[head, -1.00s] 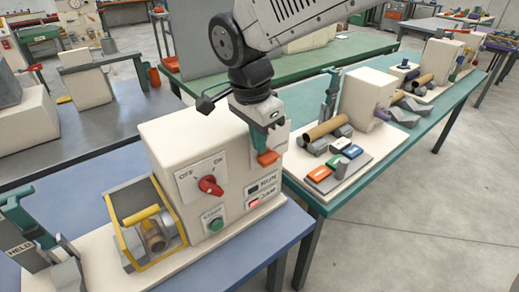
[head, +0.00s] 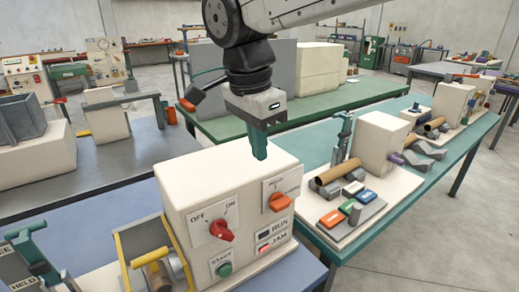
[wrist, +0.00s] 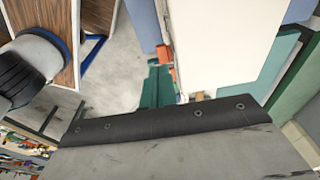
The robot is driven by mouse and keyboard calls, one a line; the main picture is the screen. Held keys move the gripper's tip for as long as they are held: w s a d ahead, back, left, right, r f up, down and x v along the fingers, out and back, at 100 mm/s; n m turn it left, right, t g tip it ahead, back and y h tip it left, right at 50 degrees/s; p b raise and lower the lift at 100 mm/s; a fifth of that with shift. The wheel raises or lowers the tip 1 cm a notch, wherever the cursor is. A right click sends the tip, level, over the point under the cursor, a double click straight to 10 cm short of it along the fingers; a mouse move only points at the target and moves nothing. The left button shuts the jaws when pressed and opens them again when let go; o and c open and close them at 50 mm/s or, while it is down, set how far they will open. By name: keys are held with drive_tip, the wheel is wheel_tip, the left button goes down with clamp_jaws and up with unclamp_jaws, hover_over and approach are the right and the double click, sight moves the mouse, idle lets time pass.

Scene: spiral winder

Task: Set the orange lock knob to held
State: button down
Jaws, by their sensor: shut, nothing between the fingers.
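The orange lock knob (head: 281,201) sits on a white panel at the upper right of the cream machine box's front. Its handle lies roughly level, slightly tilted. The lettering by it is too small to read. My gripper (head: 260,156) is shut and empty, above and left of the knob and apart from it. In the wrist view the teal fingers (wrist: 158,88) are together, with a small orange part (wrist: 166,54) behind them that may be the knob.
The same box (head: 190,182) bears a red OFF/ON knob (head: 222,231), a green START button (head: 224,270), and RUN and JAM lamps. A yellow-framed guard (head: 150,255) and a HELD-labelled teal lever stand (head: 30,262) are at left. A teal bench (head: 405,195) stands right.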

sight(276, 203)
drive_tip(key=shift+g+y, duration=0.5)
drive_tip(key=shift+y, duration=0.1)
drive_tip(key=w+d, duration=0.1)
drive_tip(key=d, duration=0.1)
drive_tip(key=w+d+r, duration=0.1)
drive_tip(key=w, duration=0.1)
drive_tip(key=shift+d+r, duration=0.1)
drive_tip(key=shift+d, duration=0.25)
wheel_tip(276, 203, down, 14)
drive_tip(key=shift+f, duration=0.1)
